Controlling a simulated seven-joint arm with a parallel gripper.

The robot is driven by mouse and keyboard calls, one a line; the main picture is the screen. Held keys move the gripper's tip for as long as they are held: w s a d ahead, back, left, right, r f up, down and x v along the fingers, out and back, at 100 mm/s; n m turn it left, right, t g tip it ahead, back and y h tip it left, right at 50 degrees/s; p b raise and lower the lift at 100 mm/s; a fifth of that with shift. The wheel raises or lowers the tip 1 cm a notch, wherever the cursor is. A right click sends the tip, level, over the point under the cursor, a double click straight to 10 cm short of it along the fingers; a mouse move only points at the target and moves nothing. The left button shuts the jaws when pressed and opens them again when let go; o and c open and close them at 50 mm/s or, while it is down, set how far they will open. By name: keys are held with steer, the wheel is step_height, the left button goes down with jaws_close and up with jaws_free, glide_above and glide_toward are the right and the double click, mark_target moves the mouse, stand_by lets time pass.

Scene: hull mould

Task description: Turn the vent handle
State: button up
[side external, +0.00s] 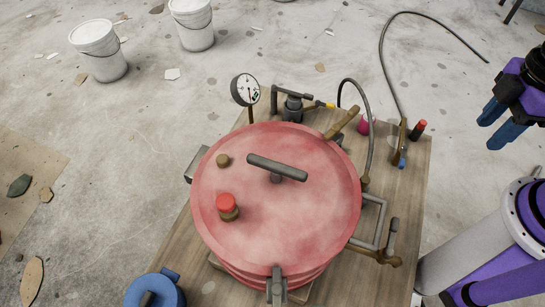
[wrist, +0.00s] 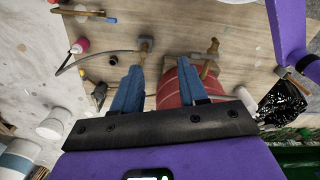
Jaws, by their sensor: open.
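A round red lid (side external: 270,225) covers the pot on a wooden board, with a grey bar handle (side external: 277,168) across its top. A red-capped brass fitting (side external: 227,206) stands on the lid. A small grey-and-brass valve handle (side external: 391,237) sits on the pipework at the pot's right, and a brass lever (side external: 341,123) is at its upper right. I cannot tell for sure which is the vent handle. My gripper (side external: 489,135) is open and empty, high at the right, apart from the pot. In the wrist view my two blue fingers (wrist: 162,66) stand apart, partly hiding the red pot (wrist: 172,88).
A dial gauge (side external: 245,90), a black hose (side external: 382,50), a pink item (side external: 363,127) and a red-and-black item (side external: 417,130) are around the board's far side. White buckets (side external: 98,50) stand at the back left. A blue container (side external: 155,290) is at the front. The board (side external: 408,180) has bare room at right.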

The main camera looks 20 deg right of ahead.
steer(key=c, duration=0.5)
steer(key=shift+w+a, duration=0.15)
steer(key=shift+a, duration=0.2)
jaws_close()
steer(key=m+g+y, duration=0.4)
steer(key=g+y, duration=0.2)
steer(key=g, duration=0.1)
glide_toward(276, 172)
steer(key=w+d+r, duration=0.1)
steer(key=w+d, duration=0.3)
steer(key=d, duration=0.4)
steer(key=x, duration=1)
steer(key=shift+a+r, duration=0.1)
steer(key=shift+r, duration=0.05)
steer(key=shift+s+a+r, duration=0.15)
steer(key=shift+s+a, duration=0.65)
steer(key=shift+a, duration=0.05)
steer(key=shift+s+a, duration=0.5)
